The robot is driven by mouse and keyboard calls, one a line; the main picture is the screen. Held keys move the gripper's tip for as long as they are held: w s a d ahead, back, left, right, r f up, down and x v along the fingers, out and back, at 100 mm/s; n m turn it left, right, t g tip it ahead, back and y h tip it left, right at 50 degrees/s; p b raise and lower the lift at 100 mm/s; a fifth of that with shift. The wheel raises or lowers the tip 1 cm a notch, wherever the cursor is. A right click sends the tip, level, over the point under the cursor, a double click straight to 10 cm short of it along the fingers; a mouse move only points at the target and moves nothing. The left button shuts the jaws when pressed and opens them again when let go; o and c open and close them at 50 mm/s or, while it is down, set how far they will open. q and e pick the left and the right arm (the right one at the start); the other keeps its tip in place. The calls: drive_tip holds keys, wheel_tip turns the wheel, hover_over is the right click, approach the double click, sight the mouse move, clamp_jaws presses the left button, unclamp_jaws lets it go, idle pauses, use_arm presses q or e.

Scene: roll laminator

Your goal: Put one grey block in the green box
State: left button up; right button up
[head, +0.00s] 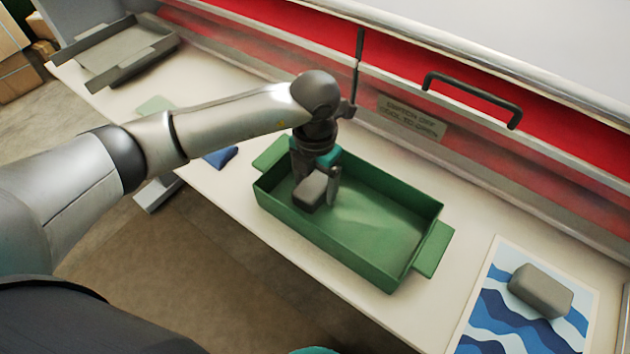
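The green box (408,227) is an open tray with a tab handle at each end, on the white table in the middle of the head view. My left gripper (317,182) points down into its left part. It is shut on a grey block (311,190), which sits between its fingers inside the box walls. I cannot tell if this block touches the box floor. A second grey block (541,290) lies on a blue and white wave print at the right. My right gripper does not show.
A grey tray (125,60) stands at the back left. A small blue thing (221,157) lies left of the box. Behind the table is the red laminator with a black handle (472,95) and a sign (413,117). The wave print (497,311) lies at the right.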

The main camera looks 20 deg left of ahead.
sight(315, 182)
use_arm(q)
drive_tip(key=shift+o, duration=0.7)
wheel_tip(315, 182, up, 12)
drive_tip(key=shift+r, duration=0.2)
idle(0.3)
